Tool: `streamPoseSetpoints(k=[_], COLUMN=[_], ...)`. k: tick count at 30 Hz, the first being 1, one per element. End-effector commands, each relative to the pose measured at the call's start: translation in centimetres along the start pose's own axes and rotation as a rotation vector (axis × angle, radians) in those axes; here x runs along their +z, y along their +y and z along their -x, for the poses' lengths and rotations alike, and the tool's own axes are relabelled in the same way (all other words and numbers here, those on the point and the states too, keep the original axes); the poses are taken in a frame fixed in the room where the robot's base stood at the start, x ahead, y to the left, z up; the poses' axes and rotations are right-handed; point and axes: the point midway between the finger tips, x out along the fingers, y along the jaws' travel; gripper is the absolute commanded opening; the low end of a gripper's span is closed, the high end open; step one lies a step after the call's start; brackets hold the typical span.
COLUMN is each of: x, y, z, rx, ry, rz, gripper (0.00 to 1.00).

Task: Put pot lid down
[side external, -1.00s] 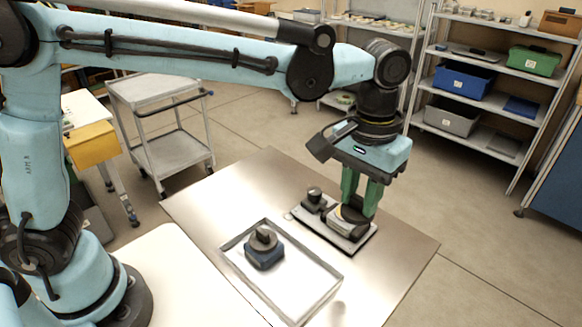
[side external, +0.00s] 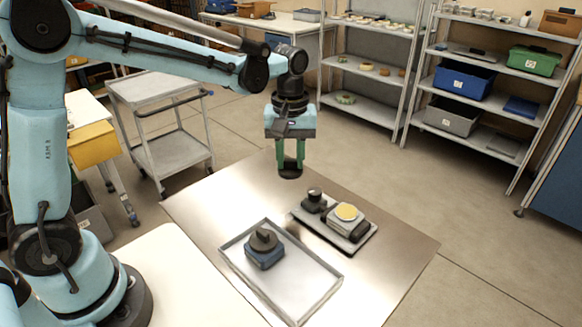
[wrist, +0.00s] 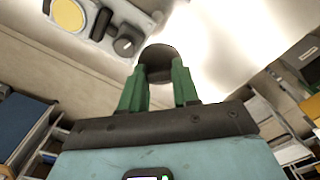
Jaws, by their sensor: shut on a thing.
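My gripper (side external: 290,166) has green fingers and points down. It is shut on the dark round pot lid (side external: 290,174), held in the air above the far part of the metal table. In the wrist view the lid (wrist: 158,58) sits between the fingertips. To the right and nearer the camera, the open pot (side external: 345,220) shows a pale yellow round face. It sits on a grey base plate (side external: 318,230) beside a dark knob (side external: 314,196). The yellow face also shows at the wrist view's top left (wrist: 68,14).
A shallow tray (side external: 228,249) on the table (side external: 385,275) holds a blue block with a dark top (side external: 264,252). The table's far left part and right front are bare. A cart (side external: 165,150) and shelves (side external: 480,100) stand beyond the table.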

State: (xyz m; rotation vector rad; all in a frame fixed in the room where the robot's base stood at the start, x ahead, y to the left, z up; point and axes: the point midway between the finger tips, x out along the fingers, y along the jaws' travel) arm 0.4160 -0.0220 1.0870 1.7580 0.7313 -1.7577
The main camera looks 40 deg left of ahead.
Motion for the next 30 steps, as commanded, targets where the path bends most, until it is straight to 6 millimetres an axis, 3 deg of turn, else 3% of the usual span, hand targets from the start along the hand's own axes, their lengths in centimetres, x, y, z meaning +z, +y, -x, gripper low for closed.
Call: streamPoseSetpoints(k=[9, 15, 20, 30], x=[-6.1, -8.9, -9.7, -9.6], y=[-2.6, -3.8, -4.2, -4.1], z=[-3.9, -5.8, -6.5, -10.2], rx=[0.000, 0.000, 0.000, 0.001], ry=[0.000, 0.000, 0.000, 0.001], rz=[0.004, 0.001, -0.003, -0.003], gripper=[0.02, 0.02, 0.02, 0.02])
